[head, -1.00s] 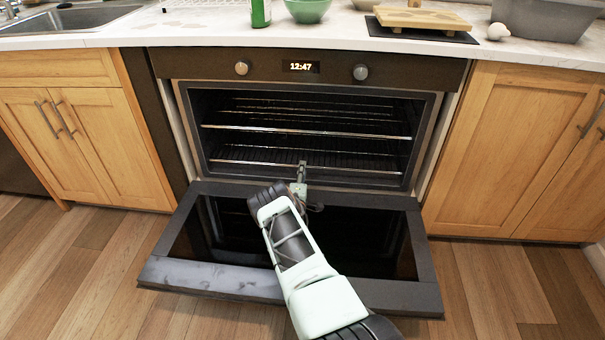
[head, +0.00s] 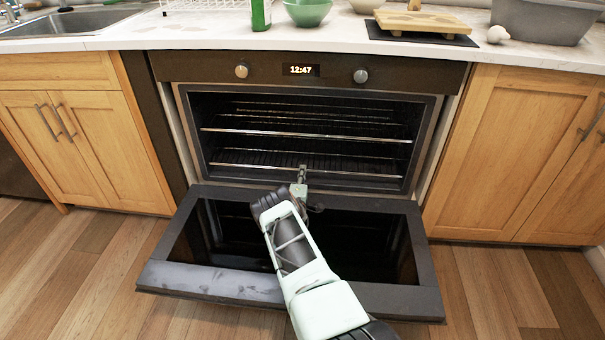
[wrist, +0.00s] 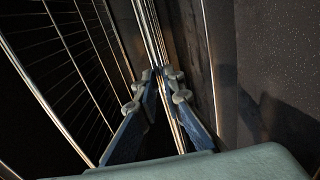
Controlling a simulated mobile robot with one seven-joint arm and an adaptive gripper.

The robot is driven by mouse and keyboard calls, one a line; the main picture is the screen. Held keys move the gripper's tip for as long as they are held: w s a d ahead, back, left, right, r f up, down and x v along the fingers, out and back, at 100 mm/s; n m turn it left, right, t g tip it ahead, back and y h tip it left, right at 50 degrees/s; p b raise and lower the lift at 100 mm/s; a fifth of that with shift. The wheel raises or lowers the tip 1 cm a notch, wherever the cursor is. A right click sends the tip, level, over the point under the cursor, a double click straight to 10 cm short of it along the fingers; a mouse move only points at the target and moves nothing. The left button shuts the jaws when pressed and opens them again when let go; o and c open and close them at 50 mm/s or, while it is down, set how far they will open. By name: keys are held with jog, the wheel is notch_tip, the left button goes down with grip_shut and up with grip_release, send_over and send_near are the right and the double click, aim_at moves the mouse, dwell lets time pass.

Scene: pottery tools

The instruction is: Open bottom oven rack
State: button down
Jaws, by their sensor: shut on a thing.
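The oven door (head: 375,240) is folded down open. The bottom oven rack (head: 250,167) is inside the oven, low in the cavity, with its shiny front bar facing out. My gripper (head: 302,174) reaches over the open door and is shut on the rack's front bar near its middle. In the wrist view the two blue-grey fingers (wrist: 163,82) sit on either side of the shiny front bars, and the rack's wires (wrist: 78,58) spread to the left. The exact finger contact is partly hidden.
An upper rack (head: 260,131) sits above the bottom one. The oven's side walls are close to the rack ends. Wooden cabinets (head: 505,150) flank the oven. The counter above holds a green bowl (head: 306,11) and a cutting board (head: 422,20). The racks look empty.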

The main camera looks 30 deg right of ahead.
jog(key=shift+s+a, duration=0.1)
jog(key=p+v, duration=0.8)
jog(key=v, duration=1.6)
jog(key=shift+s+a, duration=0.2)
jog(key=shift+s, duration=0.1)
jog(key=c, duration=2)
grip_release()
jog(key=shift+c, duration=0.2)
